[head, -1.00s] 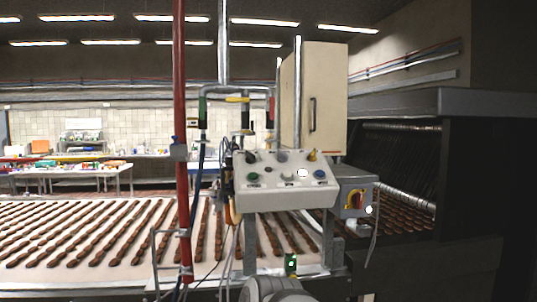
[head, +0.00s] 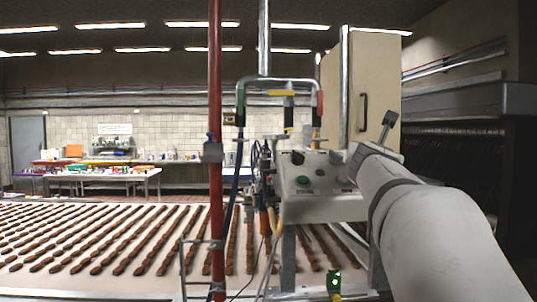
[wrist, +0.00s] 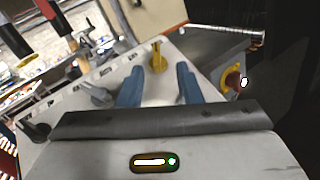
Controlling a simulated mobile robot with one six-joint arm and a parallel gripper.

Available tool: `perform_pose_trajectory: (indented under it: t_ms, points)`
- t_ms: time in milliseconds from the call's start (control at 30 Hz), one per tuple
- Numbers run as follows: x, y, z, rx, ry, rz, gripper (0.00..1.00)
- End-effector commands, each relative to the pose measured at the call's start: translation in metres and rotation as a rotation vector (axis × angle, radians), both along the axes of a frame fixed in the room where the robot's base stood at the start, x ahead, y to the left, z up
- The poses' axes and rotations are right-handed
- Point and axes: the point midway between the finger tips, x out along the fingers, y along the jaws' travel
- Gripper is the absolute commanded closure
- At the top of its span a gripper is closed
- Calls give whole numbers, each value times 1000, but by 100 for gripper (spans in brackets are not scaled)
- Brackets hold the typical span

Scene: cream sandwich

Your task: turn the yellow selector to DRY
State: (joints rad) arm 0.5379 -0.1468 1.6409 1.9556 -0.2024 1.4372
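The yellow selector (wrist: 157,57) stands up from the pale control panel (wrist: 75,110) in the wrist view. My gripper (wrist: 157,76) has two blue fingers spread apart with nothing between them. In the picture, the selector shows above and between the fingertips, just beyond them; I see no contact. In the head view, my arm reaches over the right part of the control panel (head: 315,208) and hides the selector. The DRY mark cannot be read in either view.
A grey knob (wrist: 94,93) and a black knob (wrist: 34,131) stand on the panel left of my fingers. A red switch on a yellow plate (wrist: 232,80) is at right. A red post (head: 215,150) stands left of the panel, before the conveyor (head: 75,225).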

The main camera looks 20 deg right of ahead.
Motion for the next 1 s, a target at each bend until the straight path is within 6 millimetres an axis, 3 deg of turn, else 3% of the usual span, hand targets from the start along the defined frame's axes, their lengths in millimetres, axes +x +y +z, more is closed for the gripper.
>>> perform_pose_trajectory:
  t_ms: [433, 833, 1000]
  points:
    - [53, -32, 0, -3, 3, 19, 68]
    - [59, -36, 0, -4, 3, 22, 69]
    - [59, -36, 0, -5, 4, 22, 83]
